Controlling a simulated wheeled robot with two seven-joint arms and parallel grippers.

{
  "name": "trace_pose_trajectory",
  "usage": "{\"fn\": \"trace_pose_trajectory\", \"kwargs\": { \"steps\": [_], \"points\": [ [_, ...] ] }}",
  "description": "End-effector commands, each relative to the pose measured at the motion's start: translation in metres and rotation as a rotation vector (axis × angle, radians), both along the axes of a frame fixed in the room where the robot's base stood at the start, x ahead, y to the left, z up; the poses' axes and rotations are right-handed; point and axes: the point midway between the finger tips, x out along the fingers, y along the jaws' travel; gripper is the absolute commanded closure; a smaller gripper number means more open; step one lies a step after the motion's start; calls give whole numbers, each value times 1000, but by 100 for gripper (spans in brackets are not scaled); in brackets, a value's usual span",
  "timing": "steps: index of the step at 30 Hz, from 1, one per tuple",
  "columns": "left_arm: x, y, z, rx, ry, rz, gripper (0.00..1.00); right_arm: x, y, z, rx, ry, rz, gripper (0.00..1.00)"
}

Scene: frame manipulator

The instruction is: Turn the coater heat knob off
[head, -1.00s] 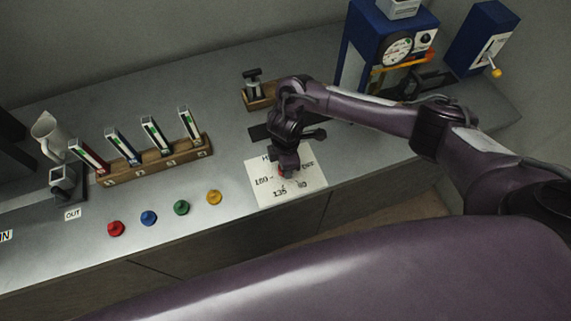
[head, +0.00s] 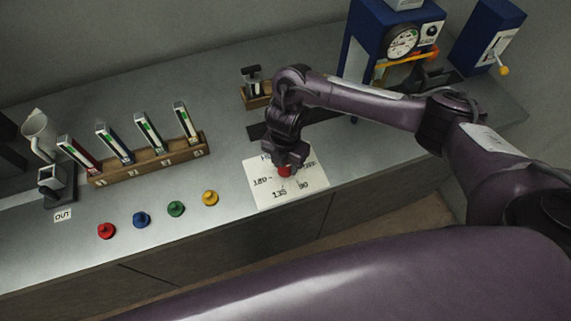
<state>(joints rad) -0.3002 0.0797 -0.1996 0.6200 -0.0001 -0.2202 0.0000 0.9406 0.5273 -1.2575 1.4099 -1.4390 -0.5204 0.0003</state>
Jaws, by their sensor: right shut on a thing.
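The coater heat knob (head: 285,171) is red and sits on a white dial plate (head: 262,199) on the counter. The plate carries printed marks; 180, 135 and 90 can be read, and the upper lettering is partly covered. My right gripper (head: 287,163) points down over the plate and is shut on the knob, covering its top and far side. The knob's pointer direction cannot be made out. My left gripper is not in view.
Red (head: 106,231), blue (head: 141,220), green (head: 176,209) and yellow (head: 210,198) knobs stand left of the plate. A wooden rack (head: 150,160) holds several upright slides behind them. Blue machines (head: 362,45) stand at the back right.

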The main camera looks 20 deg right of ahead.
Motion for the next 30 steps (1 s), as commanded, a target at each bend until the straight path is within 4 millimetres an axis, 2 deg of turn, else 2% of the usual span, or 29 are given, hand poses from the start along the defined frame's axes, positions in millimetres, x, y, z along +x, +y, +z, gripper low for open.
{"fn": "trace_pose_trajectory", "kwargs": {
  "steps": [7, 21, 22, 26, 30],
  "points": [
    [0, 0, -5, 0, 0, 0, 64, 1, 0, 1, 0, -3, 62, 86],
    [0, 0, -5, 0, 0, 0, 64, 1, 0, 1, 0, -3, 75, 86],
    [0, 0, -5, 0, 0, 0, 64, 1, 0, 1, 0, -3, 75, 61],
    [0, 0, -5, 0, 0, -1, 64, 1, 0, 1, 0, -3, 75, 44],
    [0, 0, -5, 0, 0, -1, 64, 1, 0, 1, 0, -1, 74, 41]
  ]
}}
